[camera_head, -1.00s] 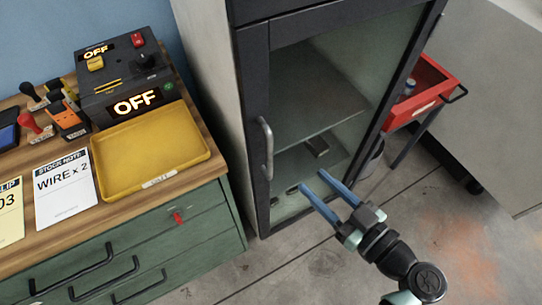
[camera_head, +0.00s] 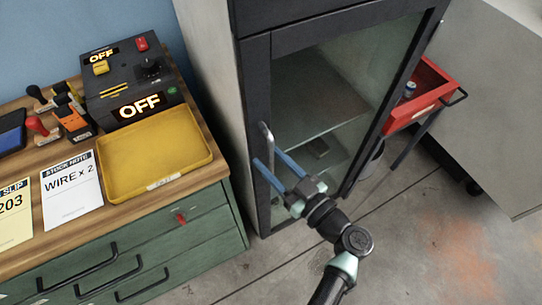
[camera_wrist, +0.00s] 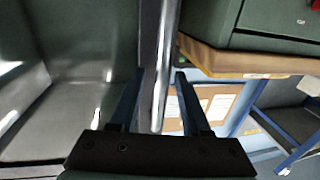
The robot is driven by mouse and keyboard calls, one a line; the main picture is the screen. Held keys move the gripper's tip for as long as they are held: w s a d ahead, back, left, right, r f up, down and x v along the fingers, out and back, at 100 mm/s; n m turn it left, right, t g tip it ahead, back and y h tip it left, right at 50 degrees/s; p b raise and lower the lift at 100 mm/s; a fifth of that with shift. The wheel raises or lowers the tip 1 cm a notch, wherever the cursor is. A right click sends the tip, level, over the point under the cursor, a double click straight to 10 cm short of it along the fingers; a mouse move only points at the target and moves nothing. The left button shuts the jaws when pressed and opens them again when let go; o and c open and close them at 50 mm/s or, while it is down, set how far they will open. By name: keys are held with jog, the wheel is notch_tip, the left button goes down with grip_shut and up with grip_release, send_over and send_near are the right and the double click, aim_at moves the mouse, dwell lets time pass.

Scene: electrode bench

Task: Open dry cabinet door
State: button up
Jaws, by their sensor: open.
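The dry cabinet (camera_head: 255,110) is a tall dark-framed cabinet with a glass door (camera_head: 335,90), which is shut. Its vertical metal handle (camera_head: 266,138) is on the door's left edge. My gripper (camera_head: 266,160) is open, with its two blue fingers reaching to the lower part of the handle. In the wrist view the handle (camera_wrist: 163,75) runs as a bright bar between my two fingers (camera_wrist: 158,90). I cannot tell whether either finger touches it.
A wooden-topped green drawer bench (camera_head: 190,255) stands close on the left, with a yellow tray (camera_head: 155,155) and a control box reading OFF (camera_head: 135,80). A red cart (camera_head: 425,85) stands right of the cabinet. The floor in front is clear.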

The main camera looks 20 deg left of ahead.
jog(key=shift+a, duration=0.2)
grip_shut()
dwell(1.4)
